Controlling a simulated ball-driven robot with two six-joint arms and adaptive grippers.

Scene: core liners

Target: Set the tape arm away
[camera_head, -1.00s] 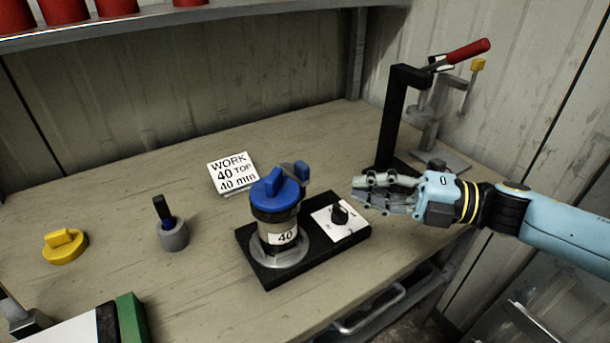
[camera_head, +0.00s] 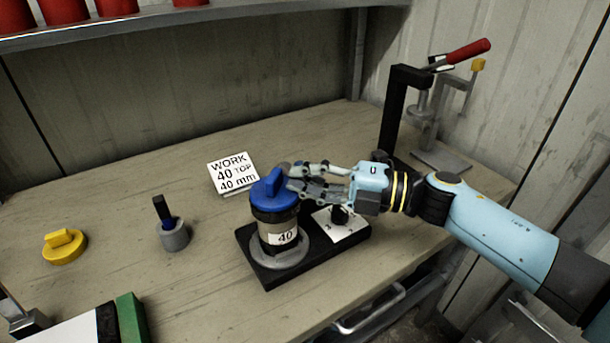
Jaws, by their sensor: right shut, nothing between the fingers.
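A core liner (camera_head: 283,238) labelled 40, with a blue cap (camera_head: 269,187), stands upright on a grey ring on a black base (camera_head: 343,245). A white dial plate (camera_head: 348,231) with a black knob is on the right part of that base. My right gripper (camera_head: 291,180) is shut and empty, its fingertips right beside the blue cap; I cannot tell if they touch it. My left gripper is not in view.
A white card (camera_head: 233,174) reading WORK 40 TOP 40 mm stands behind the base. A yellow cap (camera_head: 64,246) and a grey pot (camera_head: 173,235) with a black-handled tool are at left. A black stand (camera_head: 396,120) and a red-handled clamp (camera_head: 462,52) stand at back right.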

